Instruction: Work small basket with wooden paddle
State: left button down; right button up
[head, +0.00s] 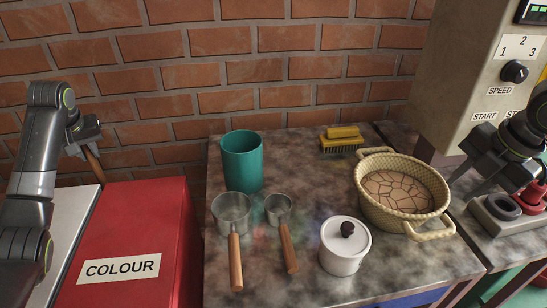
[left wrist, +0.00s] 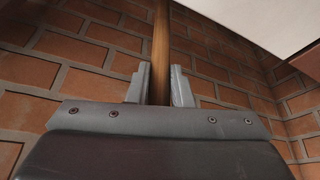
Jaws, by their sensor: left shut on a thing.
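The small basket (head: 369,211) is a woven, two-handled basket on the right part of the mottled counter. Inside it lies a brown mass (head: 397,191) with a cracked surface. My left gripper (head: 84,146) is at the far left, above the red box, well away from the basket. It is shut on a wooden handle (head: 93,163), which also shows between the fingers in the left wrist view (left wrist: 161,50). I cannot see whether the handle ends in a paddle. My right gripper (head: 462,177) is just right of the basket; its finger opening is not clear.
A teal cup (head: 243,165), two metal scoops (head: 232,211) with wooden handles, a white lidded pot (head: 345,250) and a yellow brush (head: 341,139) stand on the counter. A red box (head: 125,230) labelled COLOUR is left. A control cabinet (head: 470,60) rises behind right.

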jog(key=b+x, duration=0.1)
jog(key=x, duration=1.1)
jog(key=shift+r, duration=0.1)
grip_shut()
dwell(1.4)
